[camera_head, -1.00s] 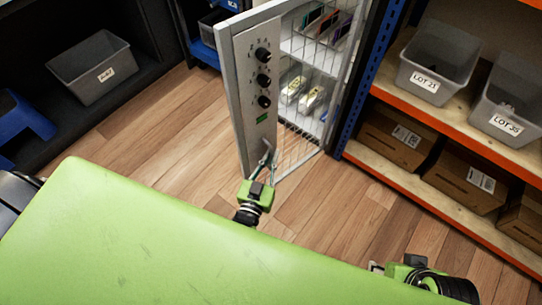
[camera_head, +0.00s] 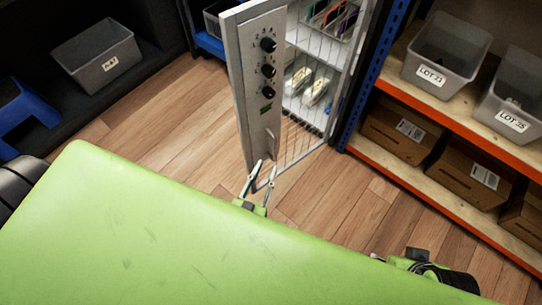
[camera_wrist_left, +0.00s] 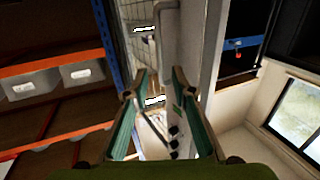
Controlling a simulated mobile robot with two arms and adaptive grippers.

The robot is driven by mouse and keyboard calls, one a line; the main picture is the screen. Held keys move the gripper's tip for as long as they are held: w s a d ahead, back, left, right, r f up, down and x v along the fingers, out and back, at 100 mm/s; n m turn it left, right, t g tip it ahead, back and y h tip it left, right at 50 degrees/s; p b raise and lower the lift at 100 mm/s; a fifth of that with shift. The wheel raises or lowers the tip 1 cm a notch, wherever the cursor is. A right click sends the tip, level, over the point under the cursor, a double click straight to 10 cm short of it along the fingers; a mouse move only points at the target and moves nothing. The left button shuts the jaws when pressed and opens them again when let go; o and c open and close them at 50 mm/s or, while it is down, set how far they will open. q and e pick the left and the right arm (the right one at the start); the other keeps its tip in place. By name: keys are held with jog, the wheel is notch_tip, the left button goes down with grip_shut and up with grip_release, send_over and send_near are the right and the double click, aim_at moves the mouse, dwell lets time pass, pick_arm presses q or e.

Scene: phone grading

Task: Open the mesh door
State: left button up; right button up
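The mesh door (camera_head: 301,139) is a wire grid beside a pale panel (camera_head: 257,122) with several black knobs, in the middle of the head view. A slim metal handle (camera_head: 272,141) sits low on the panel's right edge. I cannot tell how far the door stands open. My left gripper (camera_head: 263,164) has its fingers spread just below the handle, with no visible hold on it. In the left wrist view the open fingers (camera_wrist_left: 158,82) have the panel and its knobs (camera_wrist_left: 173,142) beyond and between them. My right gripper (camera_head: 377,257) is at the lower right, its fingers mostly hidden.
Through the mesh, shelves hold phones (camera_head: 330,18) and pale items (camera_head: 306,83). A blue-posted rack on the right holds grey bins (camera_head: 446,55) and cardboard boxes (camera_head: 400,133). Wooden floor (camera_head: 165,130) is clear.

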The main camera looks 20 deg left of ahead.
pick_arm(q)
jog(key=shift+s, duration=1.5)
jog(key=shift+w, duration=0.1)
